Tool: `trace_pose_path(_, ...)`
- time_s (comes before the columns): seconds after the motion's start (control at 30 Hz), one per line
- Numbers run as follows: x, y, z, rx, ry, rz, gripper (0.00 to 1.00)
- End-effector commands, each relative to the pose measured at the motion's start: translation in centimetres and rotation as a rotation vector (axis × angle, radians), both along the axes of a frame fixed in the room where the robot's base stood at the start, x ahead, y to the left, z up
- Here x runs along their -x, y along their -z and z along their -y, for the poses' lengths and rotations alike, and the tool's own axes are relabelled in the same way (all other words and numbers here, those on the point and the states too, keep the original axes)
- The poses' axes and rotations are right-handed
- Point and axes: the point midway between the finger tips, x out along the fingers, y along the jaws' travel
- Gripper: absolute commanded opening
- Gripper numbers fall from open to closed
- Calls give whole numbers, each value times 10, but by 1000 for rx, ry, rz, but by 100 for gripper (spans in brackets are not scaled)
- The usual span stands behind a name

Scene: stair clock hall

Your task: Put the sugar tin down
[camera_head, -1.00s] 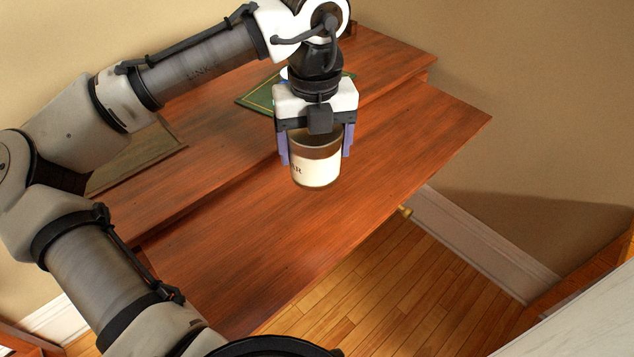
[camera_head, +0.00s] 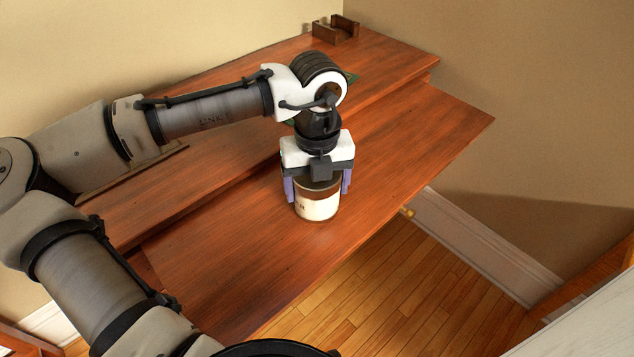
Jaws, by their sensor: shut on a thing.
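The sugar tin (camera_head: 317,205) is a round tin with a cream label, part of its dark lettering showing, and a brown band at the top. My gripper (camera_head: 317,188) points down and is shut on the tin, with one bluish finger on each side of it. The tin is upright over the lower front part of the wooden desk (camera_head: 230,265). Its base looks at or very close to the desk surface; I cannot tell whether it touches. The tin's top is partly hidden by my gripper.
A small dark wooden holder (camera_head: 336,29) stands at the far back of the raised shelf. A green item (camera_head: 352,77) is mostly hidden behind my arm. The desk front around the tin is clear. The step to the shelf lies behind it, the front edge close by.

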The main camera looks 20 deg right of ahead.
Motion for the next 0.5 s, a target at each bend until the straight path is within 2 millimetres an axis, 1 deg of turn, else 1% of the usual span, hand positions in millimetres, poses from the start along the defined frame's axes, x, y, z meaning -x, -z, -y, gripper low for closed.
trace_pose_path(0.07, 0, 2, 0, 2, 1, 0, 41)
trace_pose_path(0.1, 0, 3, 0, 2, 0, -1, 80)
trace_pose_path(0.2, 0, 3, 0, 1, 0, -1, 93)
trace_pose_path(0.27, 0, 3, 0, 1, 0, -1, 100)
trace_pose_path(0.5, 0, 2, 0, 0, 0, 0, 100)
